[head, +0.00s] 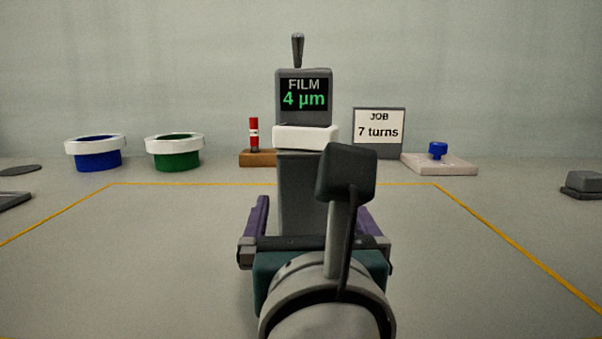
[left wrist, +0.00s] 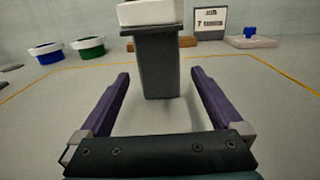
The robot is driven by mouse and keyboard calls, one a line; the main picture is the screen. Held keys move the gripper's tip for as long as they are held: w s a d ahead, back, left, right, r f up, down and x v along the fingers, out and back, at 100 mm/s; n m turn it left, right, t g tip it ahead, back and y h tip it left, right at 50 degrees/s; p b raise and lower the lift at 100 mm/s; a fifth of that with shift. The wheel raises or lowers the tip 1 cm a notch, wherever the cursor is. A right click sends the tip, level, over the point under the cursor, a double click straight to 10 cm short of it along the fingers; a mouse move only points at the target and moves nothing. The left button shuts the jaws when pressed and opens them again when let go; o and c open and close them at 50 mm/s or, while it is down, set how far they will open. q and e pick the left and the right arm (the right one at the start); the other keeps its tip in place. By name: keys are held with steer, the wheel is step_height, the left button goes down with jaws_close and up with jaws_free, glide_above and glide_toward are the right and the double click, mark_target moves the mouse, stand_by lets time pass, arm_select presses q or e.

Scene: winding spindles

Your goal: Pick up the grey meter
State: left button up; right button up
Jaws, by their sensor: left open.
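The grey meter (head: 300,140) stands upright on the table straight ahead. Its screen reads "FILM 4 µm", with a white band under the screen and a dark grey stem below. In the left wrist view its stem (left wrist: 158,70) and white band show, while the screen is out of the picture. My left gripper (head: 306,205) is open and empty, its purple fingers pointing at the stem. In the left wrist view the gripper (left wrist: 160,76) has one finger on each side of the stem, with gaps. Whether the fingertips reach past it, I cannot tell. My right gripper is not in view.
Blue (head: 97,155) and green (head: 174,153) white-rimmed tubs stand back left. Behind the meter are a red cylinder (head: 253,133) on a wooden block and a "JOB 7 turns" sign (head: 379,130). A blue knob (head: 438,150) on a pale plate is right. Yellow lines bound clear table.

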arm_select(q)
steer(key=shift+w, duration=0.95)
steer(key=w, duration=0.1)
steer(key=w+b, duration=0.1)
steer(key=w, duration=0.1)
steer(key=w+b, duration=0.1)
steer(key=w, duration=0.1)
steer(key=shift+a, duration=0.25)
jaws_close()
step_height(320, 180, up, 20)
steer(key=p, duration=0.9)
steer(key=shift+r+p, duration=0.1)
steer(key=shift+p, duration=0.3)
steer(key=b, duration=0.5)
glide_above(304, 183)
steer(key=w, duration=0.2)
steer(key=shift+f, duration=4.25)
steer(key=shift+f+b, duration=3)
steer(key=shift+f, duration=2.2)
